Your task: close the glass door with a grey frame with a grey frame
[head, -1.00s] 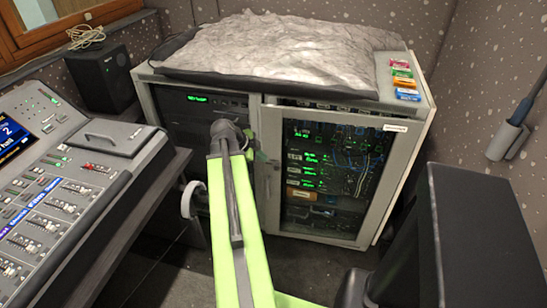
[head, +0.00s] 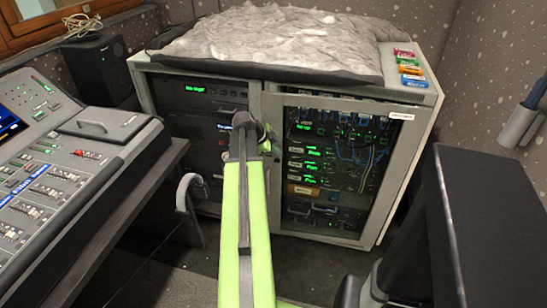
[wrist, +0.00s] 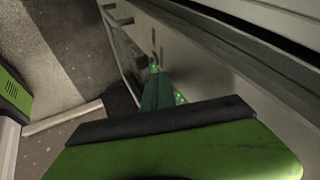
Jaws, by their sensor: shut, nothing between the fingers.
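The glass door with a grey frame (head: 396,170) is on the right half of the rack cabinet in the head view. Lit rack units and cables show through its glass. It looks nearly flush with the cabinet front, but I cannot tell whether a small gap remains. My gripper (head: 264,140) is at the upright between the two cabinet halves, by the door's left edge, partly hidden by my arm. In the wrist view my gripper (wrist: 156,80) is shut and empty, close to a pale grey cabinet surface (wrist: 205,75). I cannot tell whether it touches.
A mixing desk (head: 75,170) stands at the left, with a black speaker (head: 103,72) behind it. A large dark panel (head: 490,225) is close at the right. A grey cover (head: 270,40) and small coloured boxes (head: 411,69) lie on the cabinet. Some floor in front is clear.

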